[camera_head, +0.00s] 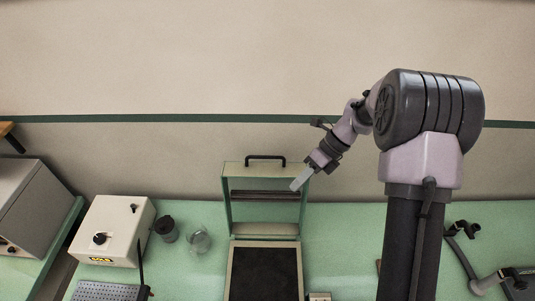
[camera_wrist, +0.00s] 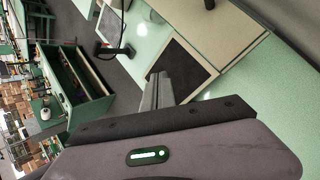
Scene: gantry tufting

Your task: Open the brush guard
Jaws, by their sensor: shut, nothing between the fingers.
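The brush guard (camera_head: 228,207) is a pale green frame with open middle and a black handle (camera_head: 265,157) on its top bar. It stands raised, roughly upright, at the back of a shallow tray with a dark bed (camera_head: 264,273). My gripper (camera_head: 298,182) is shut and empty at the guard's upper right side, overlapping its right post in the head view; I cannot tell if they touch. In the wrist view my closed fingers (camera_wrist: 157,92) point toward a dark panel in a pale rim (camera_wrist: 214,74).
On the green bench (camera_head: 345,240), a white control box (camera_head: 115,231) with a black knob, a dark jar (camera_head: 167,229) and a clear glass (camera_head: 199,240) stand left of the tray. A perforated plate (camera_head: 105,292) lies at the front left. The wall is behind.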

